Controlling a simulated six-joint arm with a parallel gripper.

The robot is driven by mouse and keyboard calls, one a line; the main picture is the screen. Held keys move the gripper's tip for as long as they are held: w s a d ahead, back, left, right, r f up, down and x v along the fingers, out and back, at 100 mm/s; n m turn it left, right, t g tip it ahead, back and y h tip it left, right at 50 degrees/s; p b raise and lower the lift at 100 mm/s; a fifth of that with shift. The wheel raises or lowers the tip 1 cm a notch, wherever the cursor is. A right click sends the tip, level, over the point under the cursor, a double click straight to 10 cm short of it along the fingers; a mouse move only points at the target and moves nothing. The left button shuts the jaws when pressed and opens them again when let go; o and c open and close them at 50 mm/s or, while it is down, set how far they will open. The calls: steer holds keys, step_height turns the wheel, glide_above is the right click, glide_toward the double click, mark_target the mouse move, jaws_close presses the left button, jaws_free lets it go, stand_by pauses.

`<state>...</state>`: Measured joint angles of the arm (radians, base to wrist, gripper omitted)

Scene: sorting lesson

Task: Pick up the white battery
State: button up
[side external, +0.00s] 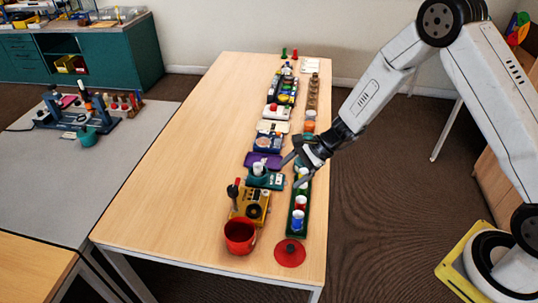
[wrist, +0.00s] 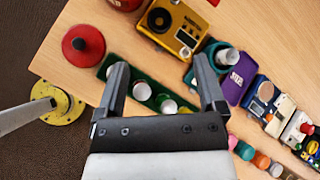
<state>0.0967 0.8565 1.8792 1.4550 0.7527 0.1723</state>
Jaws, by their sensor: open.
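A green tray (side external: 290,228) holds several upright cylinders with white tops, some with red on them. One white cylinder (side external: 298,218) stands near its front end. Another white cylinder (side external: 258,169) stands on a teal device (side external: 267,181); it also shows in the wrist view (wrist: 228,56). I cannot tell which of these is the white battery. My gripper (side external: 292,172) is open and empty above the table, over the far part of the tray. In the wrist view my gripper (wrist: 160,65) has its fingers spread either side of the tray's cylinders, and the left finger hides part of the tray.
A yellow device (side external: 250,204), a red pot (side external: 239,236) and a red lid (side external: 290,252) stand near the front. A purple block (side external: 262,160) and more devices run in a row toward the back. The left half of the wooden table (side external: 180,180) is clear.

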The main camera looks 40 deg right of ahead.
steer(key=w+f+m+t+y, duration=0.1)
steer(key=w+f+m+t, duration=0.2)
steer(key=w+f+m, duration=0.15)
steer(key=m+t+h, duration=0.1)
steer(key=m+t, duration=0.3)
steer(key=m, duration=0.2)
glide_toward(263, 167)
steer(key=a, duration=0.1)
steer(key=w+a, duration=0.1)
steer(key=shift+w+a, duration=0.15)
steer(key=shift+a, duration=0.2)
steer(key=shift+w+d+f, duration=0.25)
steer(key=shift+d+f, duration=0.05)
steer(key=shift+f, duration=0.05)
steer(key=shift+w+a, duration=0.1)
steer(key=shift+x, duration=1.15)
steer(key=shift+x, duration=2.6)
steer(key=shift+f, duration=0.1)
